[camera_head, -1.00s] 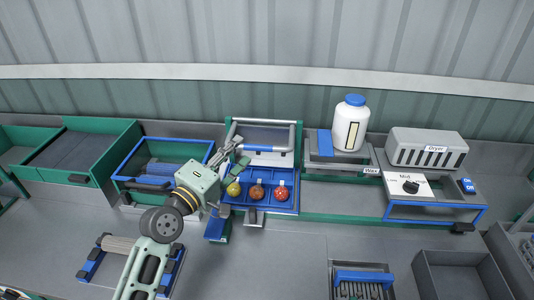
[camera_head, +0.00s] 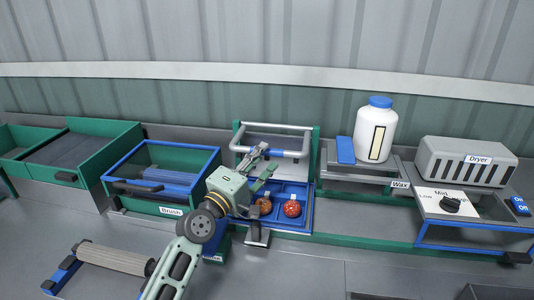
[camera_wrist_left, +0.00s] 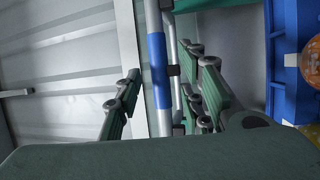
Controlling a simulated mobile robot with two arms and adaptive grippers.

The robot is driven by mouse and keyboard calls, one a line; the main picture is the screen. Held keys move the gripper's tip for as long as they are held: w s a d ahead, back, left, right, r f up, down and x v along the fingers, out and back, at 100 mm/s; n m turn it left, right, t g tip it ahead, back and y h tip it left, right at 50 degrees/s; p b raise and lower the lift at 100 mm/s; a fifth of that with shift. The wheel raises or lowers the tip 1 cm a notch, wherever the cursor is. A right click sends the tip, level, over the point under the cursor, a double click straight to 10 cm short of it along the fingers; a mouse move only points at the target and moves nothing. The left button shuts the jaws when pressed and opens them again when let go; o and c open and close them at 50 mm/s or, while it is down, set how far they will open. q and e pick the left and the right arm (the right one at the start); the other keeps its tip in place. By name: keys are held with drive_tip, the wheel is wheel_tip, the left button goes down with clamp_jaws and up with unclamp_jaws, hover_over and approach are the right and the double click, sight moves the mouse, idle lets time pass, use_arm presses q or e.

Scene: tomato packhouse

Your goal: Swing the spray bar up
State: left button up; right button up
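The spray bar (camera_head: 291,155) is a grey U-shaped tube on a green-sided frame at the middle of the line, low across its front. Its blue sleeve (camera_wrist_left: 158,68) shows clearly in the left wrist view; in the head view my gripper mostly covers it. My left gripper (camera_head: 264,163) is at the front of the bar. It is open, and in the left wrist view its fingers (camera_wrist_left: 168,102) stand on either side of the line of the blue sleeve. I see no clear contact with the bar. My right gripper is not in view.
A blue tray (camera_head: 309,212) below the bar holds a brownish tomato (camera_head: 264,206) and a red tomato (camera_head: 292,208). A blue-rimmed brush bin (camera_head: 215,165) is left. A white bottle (camera_head: 376,130), the Wax stand (camera_head: 398,184) and the dryer (camera_head: 466,162) are right.

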sight(264, 155)
use_arm(q)
drive_tip(key=shift+x, duration=1.55)
clamp_jaws()
